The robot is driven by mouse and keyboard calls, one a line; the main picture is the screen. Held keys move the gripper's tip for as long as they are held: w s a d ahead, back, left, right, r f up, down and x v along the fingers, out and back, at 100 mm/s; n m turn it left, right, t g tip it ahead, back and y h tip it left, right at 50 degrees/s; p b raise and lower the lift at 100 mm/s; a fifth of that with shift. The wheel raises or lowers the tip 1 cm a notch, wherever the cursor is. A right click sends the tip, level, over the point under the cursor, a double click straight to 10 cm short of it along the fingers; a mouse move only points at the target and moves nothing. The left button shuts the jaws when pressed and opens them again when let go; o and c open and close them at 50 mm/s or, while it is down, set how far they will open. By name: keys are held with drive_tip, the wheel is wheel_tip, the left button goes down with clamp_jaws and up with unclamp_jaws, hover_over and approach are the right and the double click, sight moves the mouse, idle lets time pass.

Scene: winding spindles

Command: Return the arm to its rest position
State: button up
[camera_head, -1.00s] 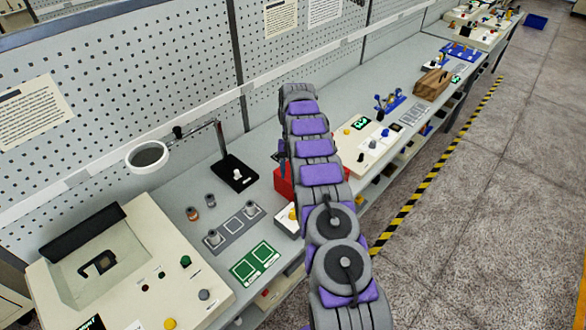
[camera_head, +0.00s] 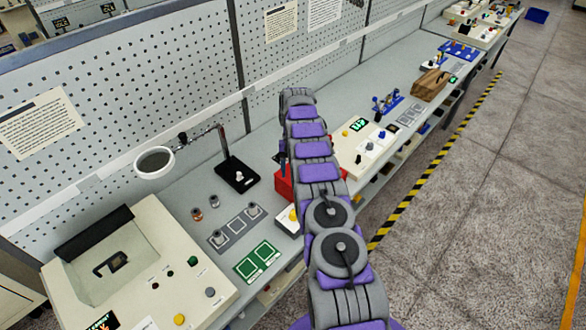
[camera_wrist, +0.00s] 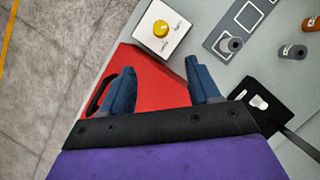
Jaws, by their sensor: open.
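My gripper (camera_wrist: 158,88) shows in the wrist view with its two dark blue fingers spread apart and nothing between them. A red box (camera_wrist: 158,80) lies below and beyond the fingers. In the head view my purple and grey arm reaches forward over the bench and hides most of the red box (camera_head: 284,183). In that view only a small blue part of my gripper (camera_head: 282,155) shows at the left side of the arm.
Left of the arm are a magnifier lamp (camera_head: 154,163), a grey plate with spindles (camera_head: 236,226), a green plate (camera_head: 257,262) and a cream machine (camera_head: 140,265). Cream panels (camera_head: 362,145) and a wooden box (camera_head: 430,83) stand farther along. The floor right of the striped line is clear.

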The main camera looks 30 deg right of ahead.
idle(0.3)
drive_tip(key=s+a+r+n+b, duration=0.1)
drive_tip(key=s+a+r+b, duration=0.2)
drive_tip(key=a+r+b, duration=0.45)
drive_tip(key=s+a+r+n+t+h+b, duration=0.1)
drive_tip(key=s+a+r+b, duration=0.2)
drive_tip(key=s, duration=0.4)
drive_tip(key=s+a+r+n+b, duration=0.1)
drive_tip(key=s+a+r, duration=0.25)
drive_tip(key=s, duration=0.25)
drive_tip(key=s+a+f+b, duration=0.2)
drive_tip(key=s+b, duration=0.1)
drive_tip(key=s, duration=0.7)
drive_tip(key=s+a+f+n+b, duration=0.1)
drive_tip(key=s+a+f+b, duration=0.1)
drive_tip(key=s, duration=0.8)
drive_tip(key=s+a+f+n+t+b, duration=0.1)
drive_tip(key=s+f+b, duration=0.3)
drive_tip(key=s, duration=0.6)
drive_tip(key=shift+s+a+f+h, duration=0.2)
drive_tip(key=shift+s+a+h, duration=0.05)
drive_tip(key=shift+a+h, duration=0.2)
